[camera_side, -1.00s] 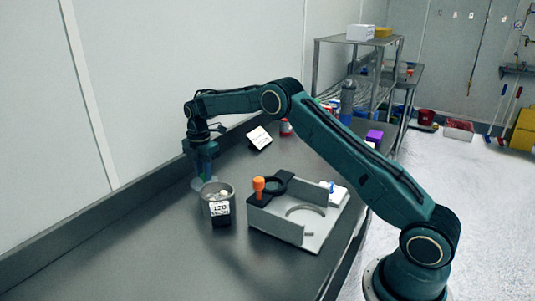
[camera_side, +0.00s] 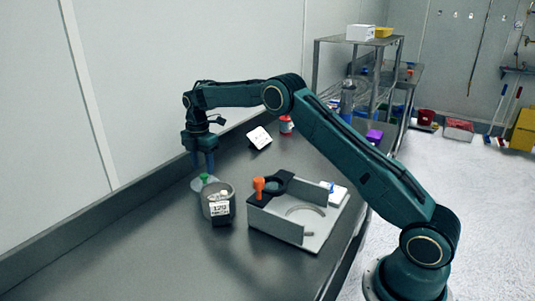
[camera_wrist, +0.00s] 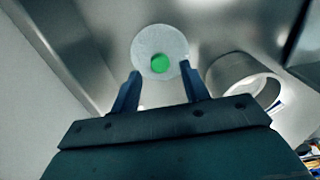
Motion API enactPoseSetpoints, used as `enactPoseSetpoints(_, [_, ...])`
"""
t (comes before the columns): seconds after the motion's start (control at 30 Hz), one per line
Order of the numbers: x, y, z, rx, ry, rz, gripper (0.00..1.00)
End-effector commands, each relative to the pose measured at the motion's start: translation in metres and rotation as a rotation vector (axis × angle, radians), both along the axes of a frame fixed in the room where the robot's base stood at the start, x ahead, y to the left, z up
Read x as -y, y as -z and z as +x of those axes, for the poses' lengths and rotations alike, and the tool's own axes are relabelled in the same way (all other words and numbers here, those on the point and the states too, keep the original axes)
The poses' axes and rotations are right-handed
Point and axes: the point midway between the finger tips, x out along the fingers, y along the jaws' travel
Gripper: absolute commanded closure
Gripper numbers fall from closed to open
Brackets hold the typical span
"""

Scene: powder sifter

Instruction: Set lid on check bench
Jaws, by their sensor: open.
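The lid (camera_side: 196,185) is a pale, translucent round disc with a green knob (camera_side: 203,177). It lies flat on the grey metal bench, just left of and behind the metal sieve cup (camera_side: 218,200). My gripper (camera_side: 204,166) is just above the lid, fingers pointing down, open and empty. In the wrist view the lid (camera_wrist: 150,37) lies beyond the fingertips (camera_wrist: 160,69), its green knob clear of both fingers. The cup's open rim (camera_wrist: 246,82) shows to the right there.
Right of the cup stands a grey fixture (camera_side: 315,232) with upright walls, a black ring and an orange knob (camera_side: 259,184). A white card (camera_side: 260,138) and a red-and-white container (camera_side: 286,124) stand behind. The bench's left front is clear.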

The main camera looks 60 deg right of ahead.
Motion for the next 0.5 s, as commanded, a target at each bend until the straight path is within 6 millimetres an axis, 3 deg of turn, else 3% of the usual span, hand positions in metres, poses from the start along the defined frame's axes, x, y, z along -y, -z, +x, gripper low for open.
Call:
enactPoseSetpoints(0.3, [0.000, -0.054, 0.001, 0.004, 0.000, 0.000, 0.55])
enactPoseSetpoints(0.5, [0.000, -0.079, 0.001, 0.002, 0.000, 0.000, 0.55])
